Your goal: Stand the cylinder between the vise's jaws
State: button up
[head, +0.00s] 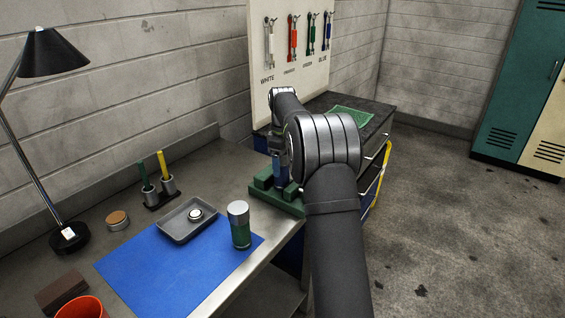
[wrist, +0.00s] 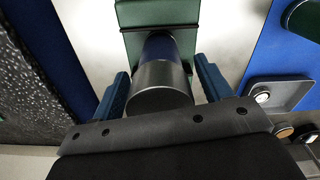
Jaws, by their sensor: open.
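The cylinder (wrist: 160,82), blue with a bare steel end, stands between the jaws of the green vise (wrist: 158,12) in the wrist view. Its steel end faces my camera and it looks upright. In the head view the vise (head: 277,200) sits at the bench's right corner, partly hidden by my arm. My gripper (wrist: 162,72) is open, with one blue finger on each side of the cylinder and a visible gap at both. In the head view my gripper (head: 277,150) is just above the vise, mostly hidden. Whether the cylinder touches both jaws is hidden.
A green cylinder with a steel top (head: 239,226) stands on the blue mat (head: 150,275). Nearby are a grey tray (head: 172,229) holding a small round part, a pen holder (head: 160,193), and a black lamp (head: 55,55). A tool board (head: 290,75) rises behind.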

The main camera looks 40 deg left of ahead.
notch_tip(320, 180, up, 12)
jog(key=shift+r, duration=0.1)
dwell(0.5)
jog(key=shift+f, duration=4.2)
